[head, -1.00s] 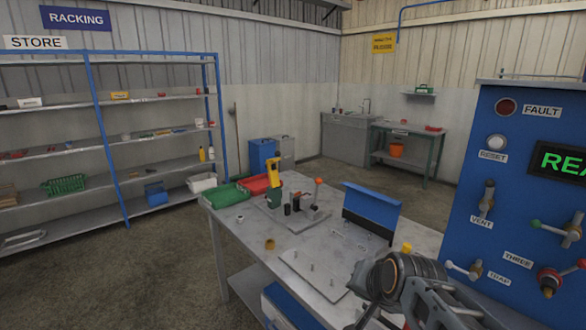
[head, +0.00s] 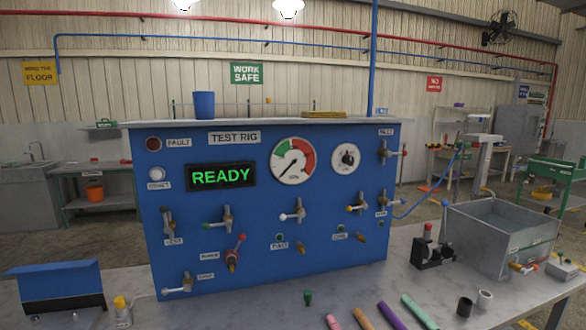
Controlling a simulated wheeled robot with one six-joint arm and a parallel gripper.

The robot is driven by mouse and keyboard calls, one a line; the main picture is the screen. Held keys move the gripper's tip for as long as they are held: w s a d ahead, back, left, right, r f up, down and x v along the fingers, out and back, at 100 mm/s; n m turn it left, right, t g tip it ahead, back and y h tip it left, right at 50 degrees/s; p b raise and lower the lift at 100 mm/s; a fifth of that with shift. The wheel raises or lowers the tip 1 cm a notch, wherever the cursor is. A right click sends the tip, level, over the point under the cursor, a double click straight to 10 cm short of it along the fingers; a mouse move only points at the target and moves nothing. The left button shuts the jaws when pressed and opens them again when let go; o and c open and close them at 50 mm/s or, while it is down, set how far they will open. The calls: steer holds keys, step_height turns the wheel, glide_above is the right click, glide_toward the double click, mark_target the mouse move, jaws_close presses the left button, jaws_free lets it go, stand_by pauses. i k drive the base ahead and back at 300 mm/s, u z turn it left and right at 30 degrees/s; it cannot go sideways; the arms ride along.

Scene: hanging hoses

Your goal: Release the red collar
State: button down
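A small red collar (head: 232,261) sits around a fitting low on the front of the blue test rig panel (head: 330,235). A lever with a red ball end stands up and to the right of it. Whether the collar is locked or loose is too small to tell. My gripper is out of the head view, so its distance from the collar cannot be seen.
The rig display (head: 221,177) reads READY. Several levers and outlets stick out around the collar. Coloured hose ends (head: 374,316) lie at the front of the bench. A grey water tank (head: 500,238) and a black clamp (head: 433,252) stand to the right.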

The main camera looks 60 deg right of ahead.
mark_target(242, 237)
steer(key=k, duration=0.85)
steer(key=u, duration=1.05)
steer(key=i, duration=0.9)
steer(key=z, duration=3.25)
steer(key=i, duration=0.5)
